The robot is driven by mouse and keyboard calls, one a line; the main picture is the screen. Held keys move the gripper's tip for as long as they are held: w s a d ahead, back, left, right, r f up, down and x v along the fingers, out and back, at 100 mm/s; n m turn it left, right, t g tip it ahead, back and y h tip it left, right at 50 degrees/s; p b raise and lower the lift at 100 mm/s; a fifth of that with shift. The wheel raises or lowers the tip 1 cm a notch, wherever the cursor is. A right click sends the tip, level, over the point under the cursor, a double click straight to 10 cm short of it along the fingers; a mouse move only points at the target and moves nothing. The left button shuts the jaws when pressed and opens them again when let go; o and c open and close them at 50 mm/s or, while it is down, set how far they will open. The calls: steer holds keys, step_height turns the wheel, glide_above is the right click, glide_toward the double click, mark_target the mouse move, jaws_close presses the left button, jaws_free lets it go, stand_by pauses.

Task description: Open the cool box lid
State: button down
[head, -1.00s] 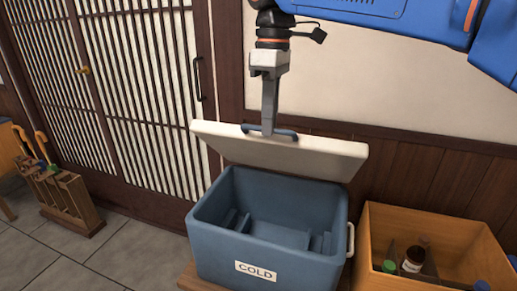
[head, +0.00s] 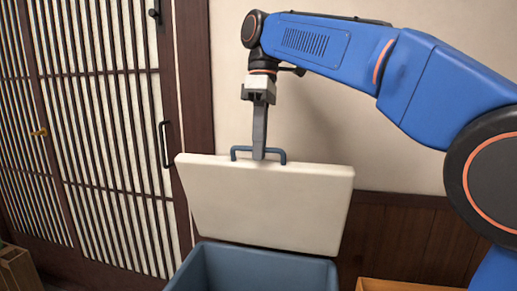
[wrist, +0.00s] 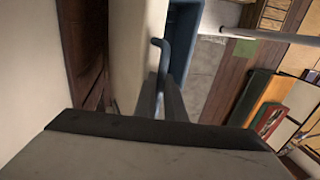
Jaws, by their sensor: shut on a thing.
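The cool box (head: 250,270) is a blue open-topped box at the bottom of the head view; only its upper part shows. Its white lid (head: 265,205) stands raised, close to upright, above the box's back edge. A blue bar handle (head: 280,153) sits on the lid's upper edge. My gripper (head: 259,152) points down from above and is shut on this handle. In the wrist view the handle (wrist: 162,45) shows at the fingers (wrist: 160,100), with the white lid (wrist: 135,45) beside it.
A wooden box (head: 400,285) stands right of the cool box, mostly cut off. A slatted sliding door (head: 90,130) with a dark pull is at the left. A pale wall with dark wood panelling (head: 400,235) is close behind the lid.

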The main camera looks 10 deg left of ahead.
steer(key=shift+w+f, duration=0.1)
steer(key=shift+f, duration=0.05)
steer(key=c, duration=1.8)
jaws_free()
steer(key=shift+a, duration=0.1)
